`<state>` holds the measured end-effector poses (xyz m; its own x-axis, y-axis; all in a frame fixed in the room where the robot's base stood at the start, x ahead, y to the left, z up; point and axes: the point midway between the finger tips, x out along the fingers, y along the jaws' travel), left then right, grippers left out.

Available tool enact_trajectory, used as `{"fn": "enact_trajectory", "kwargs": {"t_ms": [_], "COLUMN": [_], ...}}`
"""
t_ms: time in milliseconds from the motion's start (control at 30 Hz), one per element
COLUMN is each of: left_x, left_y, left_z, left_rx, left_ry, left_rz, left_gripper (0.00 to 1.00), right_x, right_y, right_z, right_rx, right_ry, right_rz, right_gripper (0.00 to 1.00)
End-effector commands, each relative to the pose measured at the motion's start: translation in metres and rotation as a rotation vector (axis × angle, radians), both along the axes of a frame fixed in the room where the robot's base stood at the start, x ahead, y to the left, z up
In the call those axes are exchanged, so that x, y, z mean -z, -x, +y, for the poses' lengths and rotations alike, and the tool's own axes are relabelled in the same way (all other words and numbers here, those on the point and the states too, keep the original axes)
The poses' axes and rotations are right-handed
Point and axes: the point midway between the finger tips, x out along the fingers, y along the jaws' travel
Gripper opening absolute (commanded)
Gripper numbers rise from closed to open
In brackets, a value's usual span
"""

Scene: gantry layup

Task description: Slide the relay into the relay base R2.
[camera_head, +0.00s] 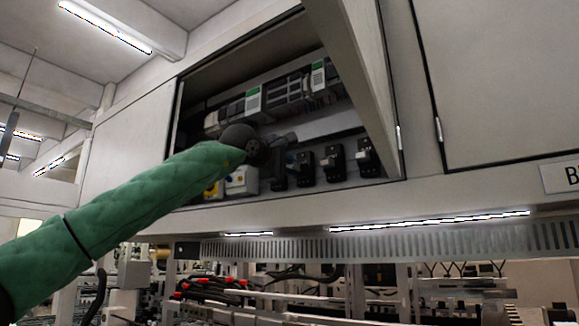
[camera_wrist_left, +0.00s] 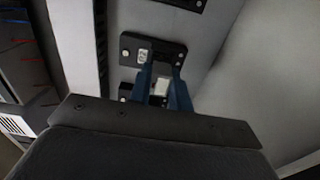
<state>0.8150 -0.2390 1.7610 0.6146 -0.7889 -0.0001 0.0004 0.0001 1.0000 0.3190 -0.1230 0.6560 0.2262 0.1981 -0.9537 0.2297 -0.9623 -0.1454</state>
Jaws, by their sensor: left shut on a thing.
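My left gripper (camera_head: 278,160) reaches into the open cabinet, in front of the row of black relay bases. In the left wrist view its two blue fingers (camera_wrist_left: 162,92) are shut on a small whitish block, the relay (camera_wrist_left: 162,86). Beyond the fingers are a black base with a clear-looking part (camera_wrist_left: 128,48) and another black base (camera_wrist_left: 127,90), partly hidden by the fingers. In the head view, black bases stand right of the gripper: one (camera_head: 305,168), one (camera_head: 333,164) and one (camera_head: 367,158). No R2 marking is readable. Whether the relay touches a base cannot be told. My right gripper is not in view.
The open cabinet door (camera_head: 358,80) hangs to the right of the opening. A row of grey and green modules (camera_head: 290,90) runs above the bases. The cabinet's lower edge (camera_head: 300,199) lies below.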

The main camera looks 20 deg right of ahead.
Motion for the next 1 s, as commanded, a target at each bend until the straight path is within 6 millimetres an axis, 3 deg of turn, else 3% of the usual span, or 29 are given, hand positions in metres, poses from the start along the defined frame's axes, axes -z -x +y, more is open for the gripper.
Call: {"fn": "enact_trajectory", "kwargs": {"t_ms": [767,800,900,1000], "left_x": [0.0,0.0,0.0,0.0], "left_y": [-0.01,-0.01,-0.01,-0.01], "left_z": [-0.012,-0.012,-0.012,-0.012], "left_rx": [0.0,0.0,0.0,0.0], "left_ry": [0.0,0.001,0.001,0.0], "left_rz": [0.0,-0.001,-0.001,0.0], "left_gripper": [0.0,0.25,0.45,0.45], "right_x": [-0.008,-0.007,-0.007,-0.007], "right_y": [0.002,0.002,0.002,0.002], "right_z": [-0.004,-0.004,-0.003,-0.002], "right_rx": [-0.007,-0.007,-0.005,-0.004], "right_ry": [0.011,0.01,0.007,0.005], "right_rz": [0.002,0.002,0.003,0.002], "right_gripper": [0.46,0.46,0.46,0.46]}}
